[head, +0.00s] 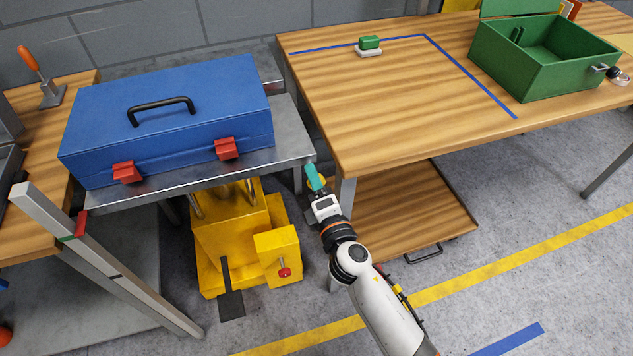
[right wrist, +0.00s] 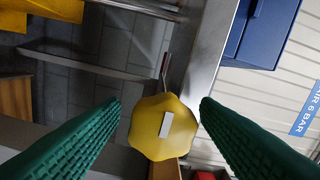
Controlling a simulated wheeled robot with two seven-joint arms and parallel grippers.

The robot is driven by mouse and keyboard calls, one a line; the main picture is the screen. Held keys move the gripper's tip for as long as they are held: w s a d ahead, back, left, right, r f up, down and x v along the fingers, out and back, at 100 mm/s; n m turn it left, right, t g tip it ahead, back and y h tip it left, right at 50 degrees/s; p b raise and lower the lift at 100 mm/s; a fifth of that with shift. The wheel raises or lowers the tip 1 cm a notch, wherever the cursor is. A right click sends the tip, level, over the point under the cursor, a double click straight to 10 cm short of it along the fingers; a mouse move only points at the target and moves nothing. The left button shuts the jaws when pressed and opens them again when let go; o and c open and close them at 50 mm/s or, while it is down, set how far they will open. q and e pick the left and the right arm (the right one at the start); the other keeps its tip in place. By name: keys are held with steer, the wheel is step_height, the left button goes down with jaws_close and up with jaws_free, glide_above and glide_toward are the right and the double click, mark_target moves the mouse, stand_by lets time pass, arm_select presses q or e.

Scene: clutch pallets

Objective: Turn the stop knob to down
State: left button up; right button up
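A yellow lobed knob, which I take for the stop knob (right wrist: 162,127), shows face-on in the right wrist view, with a white bar mark that runs nearly upright in the picture, slightly tilted. In the head view only a small yellow bit of it (head: 323,181) shows beside my fingers, near the steel platform's right front corner. My right gripper (head: 313,173) is there, with teal fingers. In the right wrist view its fingers (right wrist: 160,103) are open, one each side of the knob, with gaps on both sides. My left gripper is not in view.
A blue toolbox (head: 170,110) with red latches rests on the steel platform (head: 297,150), above a yellow pedestal (head: 235,240).

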steer(key=b+v, duration=0.2)
steer(key=v, duration=1)
stand_by(0.4)
steer(key=s+d+f+m+g+h+p, duration=0.1)
steer(key=s+d+f+m+g, duration=0.2)
steer(key=f, duration=0.7)
steer(key=s+d+f+m+g+h+p, duration=0.1)
steer(key=s+d+f+m+g+h, duration=0.2)
steer(key=f, duration=0.8)
steer(key=s+d+f+m+g+p, duration=0.1)
steer(key=s+d+f+m+g, duration=0.2)
steer(key=f, duration=0.7)
steer(key=s+d+f+m+g, duration=0.2)
steer(key=s+d+f+m, duration=0.1)
steer(key=s, duration=0.5)
steer(key=s+d+f+m+g+h+p, duration=0.1)
steer(key=s+d+f+m, duration=0.3)
steer(key=s, duration=0.4)
steer(key=s+d+f+m+g+p, duration=0.1)
steer(key=s+d+f+m+g, duration=0.2)
steer(key=s+f+m, duration=0.3)
steer(key=s+f+g, duration=0.1)
steer(key=s, duration=0.1)
steer(key=shift+s+d+f+h, duration=0.25)
steer(key=shift+s+d+h, duration=0.05)
steer(key=shift+s+d, duration=0.1)
